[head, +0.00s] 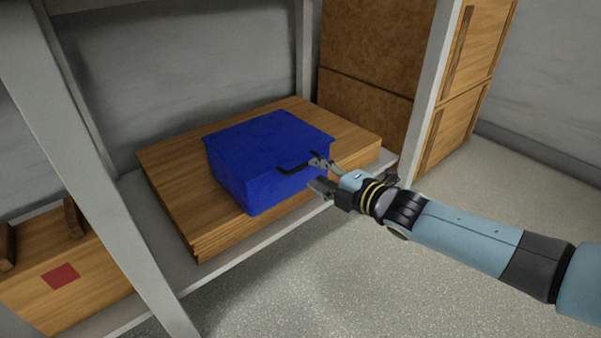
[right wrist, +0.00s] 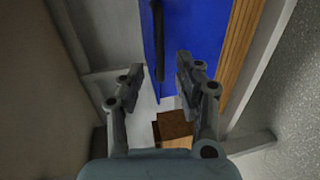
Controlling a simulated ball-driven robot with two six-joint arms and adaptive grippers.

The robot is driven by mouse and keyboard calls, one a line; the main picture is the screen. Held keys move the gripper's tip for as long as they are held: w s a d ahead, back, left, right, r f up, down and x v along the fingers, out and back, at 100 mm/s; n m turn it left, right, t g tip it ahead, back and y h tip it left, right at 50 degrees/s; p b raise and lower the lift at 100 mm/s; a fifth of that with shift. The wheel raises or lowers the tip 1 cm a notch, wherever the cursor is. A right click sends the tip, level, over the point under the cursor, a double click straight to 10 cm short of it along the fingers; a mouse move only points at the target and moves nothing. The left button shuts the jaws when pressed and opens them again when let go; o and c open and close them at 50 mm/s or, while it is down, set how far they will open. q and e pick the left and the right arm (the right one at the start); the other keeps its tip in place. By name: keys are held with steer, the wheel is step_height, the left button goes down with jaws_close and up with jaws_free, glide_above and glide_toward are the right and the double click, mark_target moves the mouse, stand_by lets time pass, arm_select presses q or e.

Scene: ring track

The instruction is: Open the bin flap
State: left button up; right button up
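The blue bin (head: 262,160) sits on a wooden block on a shelf, and its flap looks shut. A dark bar handle (head: 289,170) runs along its front face. My right gripper (head: 316,176) is open at the right end of the handle. In the right wrist view the blue front (right wrist: 196,40) is ahead, and the dark handle (right wrist: 158,45) lies between the lines of the two open fingers (right wrist: 158,80). Whether a finger touches the handle I cannot tell. My left gripper is in neither view.
The wooden block (head: 172,195) rests on the grey shelf (head: 225,265). A pale post (head: 75,130) stands at left and another post (head: 432,90) at right. A wooden crate with a red patch (head: 60,277) is at lower left. The floor (head: 400,290) in front is clear.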

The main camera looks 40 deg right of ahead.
mark_target(304, 167)
steer(key=x, duration=0.6)
steer(key=shift+f, duration=0.1)
jaws_close()
stand_by(0.4)
